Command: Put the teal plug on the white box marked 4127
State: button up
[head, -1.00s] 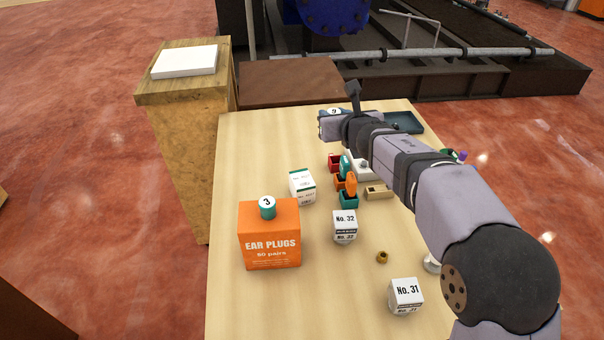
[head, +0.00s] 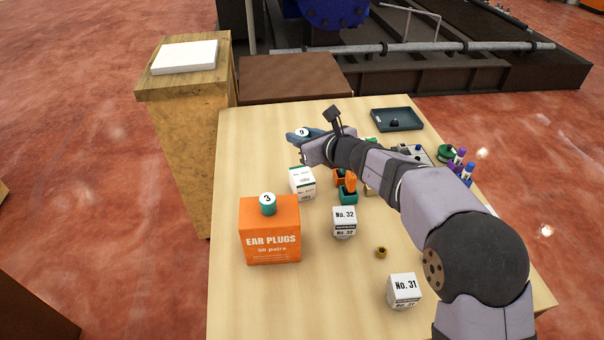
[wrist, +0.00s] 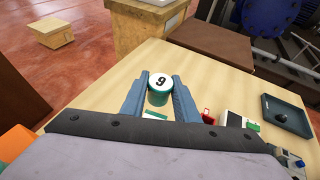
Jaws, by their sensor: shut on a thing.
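My gripper (head: 300,138) is shut on a teal plug whose white top reads 9. The plug (wrist: 159,97) sits upright between both fingers in the wrist view; in the head view mostly its white top (head: 303,132) shows. A white box with a green band (head: 302,183) stands on the table, lower in the head view than my gripper; its small marking is not readable. Part of that box (wrist: 155,115) shows just below the plug in the wrist view. The plug appears held above the table and apart from the box.
An orange ear plugs box (head: 270,232) carries another teal plug marked 3 (head: 267,204). White boxes No. 32 (head: 344,222) and No. 31 (head: 404,291) stand nearer. Small orange and teal bins (head: 348,195) are to the right, and a dark tray (head: 397,120) lies behind. The table's left strip is clear.

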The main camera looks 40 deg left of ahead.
aim_at(302, 174)
jog(key=shift+f, duration=5)
jog(key=shift+f, duration=0.2)
jog(key=o, duration=1.1)
jog(key=shift+r, duration=0.15)
jog(key=shift+r, duration=0.1)
jog(key=shift+s+d+r+b, duration=0.15)
jog(key=shift+d+b, duration=0.15)
jog(key=shift+d, duration=0.2)
jog(key=b+v, duration=0.3)
jog(key=v, duration=0.8)
jog(key=shift+a+b, duration=0.1)
jog(key=shift+b, duration=0.2)
